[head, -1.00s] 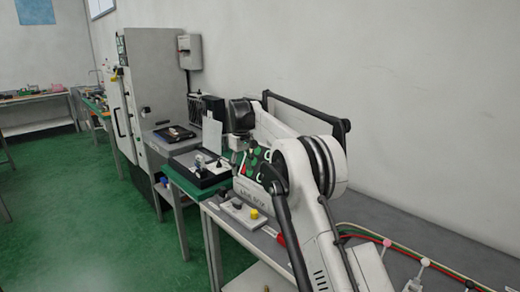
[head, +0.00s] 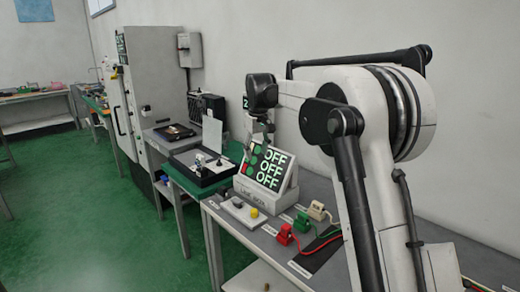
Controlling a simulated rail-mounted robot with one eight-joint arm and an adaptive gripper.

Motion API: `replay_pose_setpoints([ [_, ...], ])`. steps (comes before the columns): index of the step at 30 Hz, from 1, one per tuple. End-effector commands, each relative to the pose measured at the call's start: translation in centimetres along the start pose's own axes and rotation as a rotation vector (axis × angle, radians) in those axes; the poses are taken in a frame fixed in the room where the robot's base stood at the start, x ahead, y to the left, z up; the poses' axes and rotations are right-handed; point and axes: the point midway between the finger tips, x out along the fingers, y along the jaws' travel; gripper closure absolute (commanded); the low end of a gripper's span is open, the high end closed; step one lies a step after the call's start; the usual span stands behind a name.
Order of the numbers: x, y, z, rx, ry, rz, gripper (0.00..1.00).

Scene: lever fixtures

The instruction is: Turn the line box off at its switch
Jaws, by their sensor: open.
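The line box (head: 262,188) is a pale sloped console marked LINE BOX on the bench. Its dark face shows OFF on several lit lines, with round green and red spots at their left. I cannot make out its switch clearly. My gripper (head: 267,139) hangs open and empty, pointing down, just above the upper left of the face. It hides part of the box's top edge. I cannot tell if the fingertips touch it.
A low panel with a yellow knob (head: 254,212) lies in front of the box. Red (head: 285,234), green (head: 301,222) and cream (head: 317,210) plugs with cables stand at its right. A black tray (head: 200,172) is on the green bench to the left.

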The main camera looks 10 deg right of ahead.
Motion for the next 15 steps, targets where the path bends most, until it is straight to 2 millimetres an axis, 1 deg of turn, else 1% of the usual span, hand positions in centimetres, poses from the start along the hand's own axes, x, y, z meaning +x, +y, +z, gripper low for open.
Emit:
replay_pose_setpoints([
  [3, -1.0, 0.1, 0.9, 0.013, 0.011, 0.005, 0.59],
  [6, -1.4, 0.1, 1.4, 0.020, 0.017, 0.007, 0.59],
  [15, -1.8, 0.0, 1.9, 0.026, 0.022, 0.009, 0.59],
])
